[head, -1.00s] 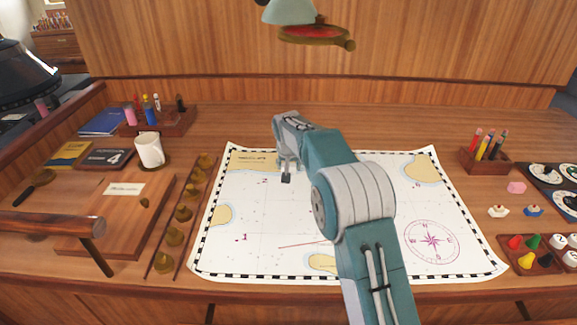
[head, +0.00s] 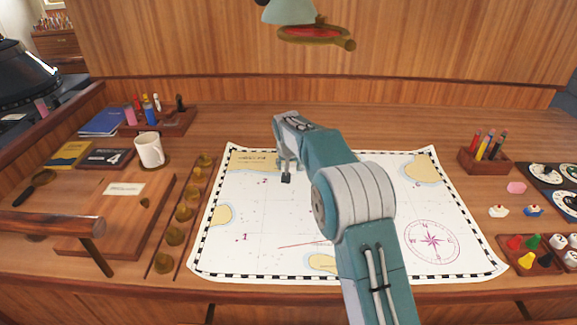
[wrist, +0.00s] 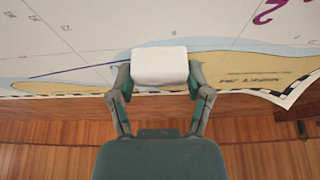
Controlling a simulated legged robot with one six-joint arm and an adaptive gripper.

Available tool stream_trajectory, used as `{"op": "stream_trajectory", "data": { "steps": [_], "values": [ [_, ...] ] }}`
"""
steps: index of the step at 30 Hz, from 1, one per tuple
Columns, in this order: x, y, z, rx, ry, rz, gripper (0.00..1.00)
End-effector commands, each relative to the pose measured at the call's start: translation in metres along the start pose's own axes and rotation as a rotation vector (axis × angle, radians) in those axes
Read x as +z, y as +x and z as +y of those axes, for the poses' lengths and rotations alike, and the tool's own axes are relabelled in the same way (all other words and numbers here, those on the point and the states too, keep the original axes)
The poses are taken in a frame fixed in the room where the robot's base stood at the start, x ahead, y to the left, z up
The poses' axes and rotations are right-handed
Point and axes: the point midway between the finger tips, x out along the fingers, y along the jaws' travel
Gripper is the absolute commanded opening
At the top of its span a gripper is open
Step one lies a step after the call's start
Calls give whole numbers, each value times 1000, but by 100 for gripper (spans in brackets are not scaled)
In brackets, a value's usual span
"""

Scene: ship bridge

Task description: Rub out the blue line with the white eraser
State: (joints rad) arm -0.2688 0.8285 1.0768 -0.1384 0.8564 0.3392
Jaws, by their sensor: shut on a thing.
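My gripper (head: 286,170) is over the upper left part of the chart (head: 385,178) in the head view. In the wrist view, my gripper (wrist: 160,92) is shut on the white eraser (wrist: 159,66), a white block held between both fingers. A thin dark blue line (wrist: 75,71) runs across the chart to the left of the eraser, and its right end meets the eraser's side. I cannot tell if the eraser touches the paper. In the head view the eraser and the blue line are hidden or too small to make out.
A row of brass weights (head: 180,212) lies left of the chart. A white mug (head: 149,150) and a wooden board (head: 120,215) are further left.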

Motion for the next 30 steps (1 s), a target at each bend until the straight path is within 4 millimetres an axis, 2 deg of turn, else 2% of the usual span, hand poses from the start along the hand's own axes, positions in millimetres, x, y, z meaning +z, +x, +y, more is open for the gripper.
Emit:
{"op": "stream_trajectory", "data": {
  "steps": [16, 25, 30],
  "values": [
    [1, 1, 2, 1, 0, -4, 26],
    [-3, 2, 22, 2, 1, -3, 26],
    [-4, 2, 26, 1, 1, -3, 26]
  ]
}}
